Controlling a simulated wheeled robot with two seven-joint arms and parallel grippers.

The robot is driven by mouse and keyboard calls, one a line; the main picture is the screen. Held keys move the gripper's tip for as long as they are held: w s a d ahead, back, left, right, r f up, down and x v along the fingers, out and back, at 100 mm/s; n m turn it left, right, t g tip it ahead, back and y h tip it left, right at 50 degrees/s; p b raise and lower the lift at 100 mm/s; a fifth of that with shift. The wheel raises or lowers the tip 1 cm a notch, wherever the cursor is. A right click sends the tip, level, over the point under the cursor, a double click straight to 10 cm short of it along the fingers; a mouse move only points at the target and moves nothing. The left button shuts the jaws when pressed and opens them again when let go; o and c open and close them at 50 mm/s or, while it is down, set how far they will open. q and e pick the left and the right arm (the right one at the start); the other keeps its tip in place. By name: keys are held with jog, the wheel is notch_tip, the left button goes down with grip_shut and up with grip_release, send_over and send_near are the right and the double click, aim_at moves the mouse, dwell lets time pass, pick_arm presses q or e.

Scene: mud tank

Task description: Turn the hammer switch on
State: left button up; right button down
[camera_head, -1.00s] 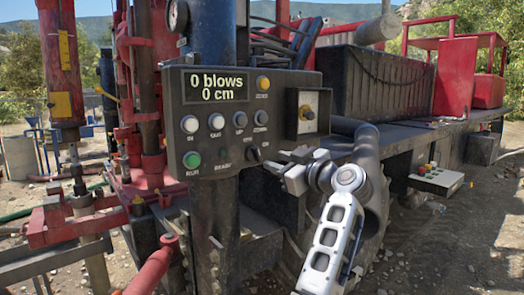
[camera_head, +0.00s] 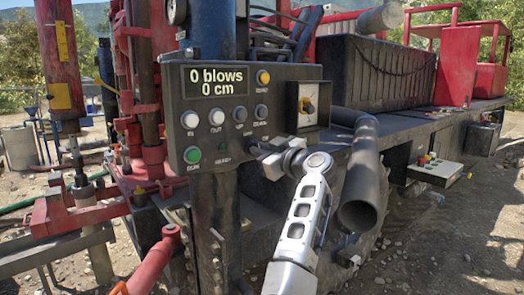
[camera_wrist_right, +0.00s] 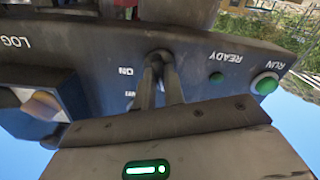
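The hammer switch is a small dark lever on the lower right of the grey control panel (camera_head: 205,135). In the head view, my right gripper (camera_head: 257,149) is at it and hides most of it. In the right wrist view, which is upside down, the switch (camera_wrist_right: 158,57) is at the tips of my right fingers (camera_wrist_right: 159,76), with the ON label to its left. The fingers are close together with a narrow gap; whether they clamp the lever cannot be told. The display (camera_head: 217,82) reads "0 blows, 0 cm". My left gripper is out of view.
Several round buttons sit on the panel, including a green RUN button (camera_head: 193,155). A knob (camera_head: 308,106) in a box is at the panel's right. A thick dark pipe (camera_head: 364,185) is right of my arm. Red rig parts stand left.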

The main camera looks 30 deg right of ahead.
jog(key=shift+d+f+m, duration=0.1)
jog(key=shift+m, duration=4.35)
jog(key=shift+d+f+m, duration=0.1)
jog(key=shift+m, duration=4.35)
